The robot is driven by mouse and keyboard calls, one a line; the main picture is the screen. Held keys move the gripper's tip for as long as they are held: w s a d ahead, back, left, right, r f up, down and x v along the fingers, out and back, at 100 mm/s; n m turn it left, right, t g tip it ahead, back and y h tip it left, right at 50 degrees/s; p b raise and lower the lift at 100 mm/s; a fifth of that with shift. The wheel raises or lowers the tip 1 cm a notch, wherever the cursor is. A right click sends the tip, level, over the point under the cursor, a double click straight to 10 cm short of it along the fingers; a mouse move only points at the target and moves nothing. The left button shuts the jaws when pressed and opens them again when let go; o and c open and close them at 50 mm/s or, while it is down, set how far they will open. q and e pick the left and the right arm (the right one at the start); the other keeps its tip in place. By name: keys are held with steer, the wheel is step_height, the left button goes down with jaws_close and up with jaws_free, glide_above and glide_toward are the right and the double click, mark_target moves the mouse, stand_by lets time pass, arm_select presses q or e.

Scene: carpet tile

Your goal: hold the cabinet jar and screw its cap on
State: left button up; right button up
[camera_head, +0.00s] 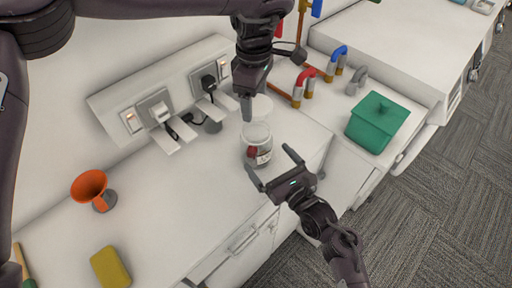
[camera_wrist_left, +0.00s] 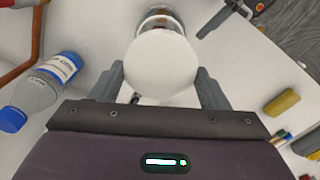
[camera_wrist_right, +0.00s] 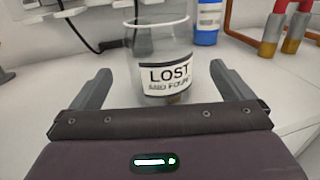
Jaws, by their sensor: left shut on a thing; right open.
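The jar (camera_head: 257,146) is clear glass and stands upright and open on the white counter. In the right wrist view the jar (camera_wrist_right: 160,58) shows a "LOST" label and lies ahead, between the lines of the fingers. My right gripper (camera_head: 269,168) is open and low on the jar's near side, with nothing gripped. My left gripper (camera_head: 257,108) is above and behind the jar, shut on the round white cap (camera_head: 263,107). In the left wrist view the cap (camera_wrist_left: 163,65) sits between the fingers and covers part of the jar (camera_wrist_left: 160,19).
A green lidded box (camera_head: 378,122) is at the right. Wall sockets with plugs and cords (camera_head: 158,110) are behind. A blue-capped bottle (camera_wrist_left: 45,85) shows in the left wrist view.

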mark_target(256, 144)
steer(key=x, duration=0.7)
steer(key=shift+w+r, duration=0.1)
steer(key=c, duration=1.4)
arm_select(q)
steer(key=shift+f, duration=2.5)
steer(key=shift+f, duration=0.85)
steer(key=shift+f, duration=0.55)
